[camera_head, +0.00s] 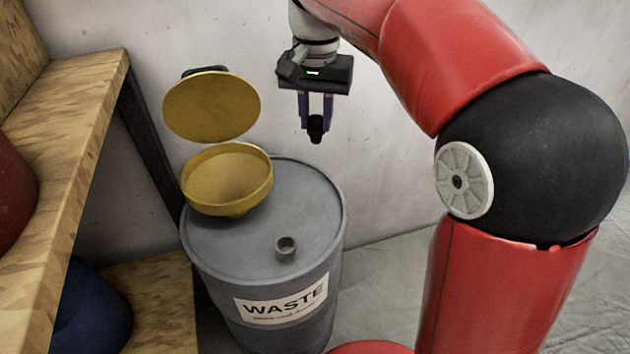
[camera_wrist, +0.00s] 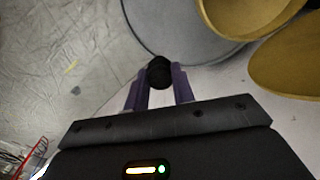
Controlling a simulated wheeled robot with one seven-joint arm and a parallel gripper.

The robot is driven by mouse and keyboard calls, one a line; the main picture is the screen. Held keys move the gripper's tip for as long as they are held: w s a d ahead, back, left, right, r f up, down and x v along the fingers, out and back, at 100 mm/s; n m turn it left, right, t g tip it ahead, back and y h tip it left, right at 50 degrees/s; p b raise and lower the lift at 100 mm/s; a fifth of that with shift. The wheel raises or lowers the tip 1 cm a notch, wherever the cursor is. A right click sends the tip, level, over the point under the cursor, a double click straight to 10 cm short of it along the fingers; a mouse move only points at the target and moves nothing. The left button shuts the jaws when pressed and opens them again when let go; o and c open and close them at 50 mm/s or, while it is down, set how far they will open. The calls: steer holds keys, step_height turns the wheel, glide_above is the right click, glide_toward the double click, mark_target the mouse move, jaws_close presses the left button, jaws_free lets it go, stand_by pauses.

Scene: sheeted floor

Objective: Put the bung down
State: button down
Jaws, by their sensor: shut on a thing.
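The black bung (camera_head: 315,128) is held between the two purple fingers of my gripper (camera_head: 316,118), which is shut on it. In the head view it hangs in the air, by the picture above and to the right of the grey waste drum's top. In the wrist view the bung (camera_wrist: 159,72) sits at the fingertips of my gripper (camera_wrist: 160,78), with the drum's rim just beyond it. The parts of the bung between the fingers are hidden.
The grey drum (camera_head: 325,215) has a "WASTE" label, a small open neck (camera_head: 286,248) and a yellow funnel (camera_head: 228,180) with its lid (camera_head: 212,106) raised. A wooden shelf (camera_head: 65,140) holding a red container (camera_head: 15,190) stands left. A blue container (camera_head: 92,305) sits lower. Sheeted floor (camera_head: 385,285) is clear right of the drum.

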step_height(320, 180, down, 15)
steer(key=shift+r+b, duration=0.2)
steer(key=shift+b, duration=0.55)
steer(key=c, duration=1.2)
jaws_free()
steer(key=shift+f, duration=0.1)
steer(key=shift+o, duration=0.2)
